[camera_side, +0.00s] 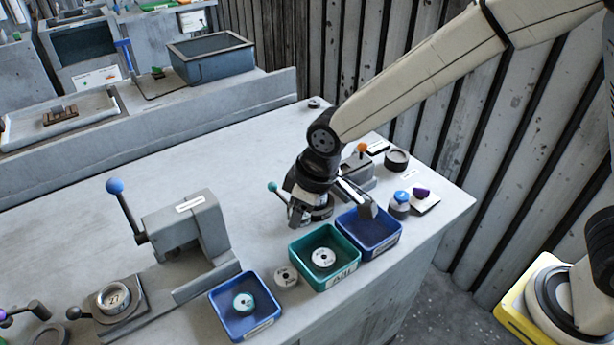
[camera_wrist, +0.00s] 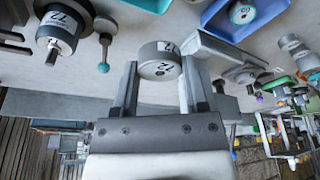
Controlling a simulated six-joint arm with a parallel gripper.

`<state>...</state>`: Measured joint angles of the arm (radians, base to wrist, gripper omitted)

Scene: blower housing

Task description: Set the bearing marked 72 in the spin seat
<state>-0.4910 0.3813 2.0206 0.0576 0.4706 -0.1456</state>
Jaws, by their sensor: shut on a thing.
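In the wrist view my gripper (camera_wrist: 160,64) is shut on a grey round bearing marked 72 (camera_wrist: 158,50), held between the two fingertips. In the side view my gripper (camera_side: 332,208) hangs low over the right part of the bench, behind the trays; the held bearing is hard to make out there. A larger dark cylinder with a white 72 label (camera_wrist: 60,28) stands left of my gripper in the wrist view, beside a rod with a teal ball (camera_wrist: 102,68). The teal-ball lever (camera_side: 272,187) also shows just left of my gripper in the side view. I cannot tell which part is the spin seat.
A green tray (camera_side: 297,252) holds a bearing; the blue tray (camera_side: 392,243) beside it looks empty. Another blue tray (camera_side: 218,308) holds a teal-rimmed bearing. A loose bearing (camera_side: 286,276) lies between trays. A blue-knobbed press (camera_side: 180,225) stands left. The bench's back middle is clear.

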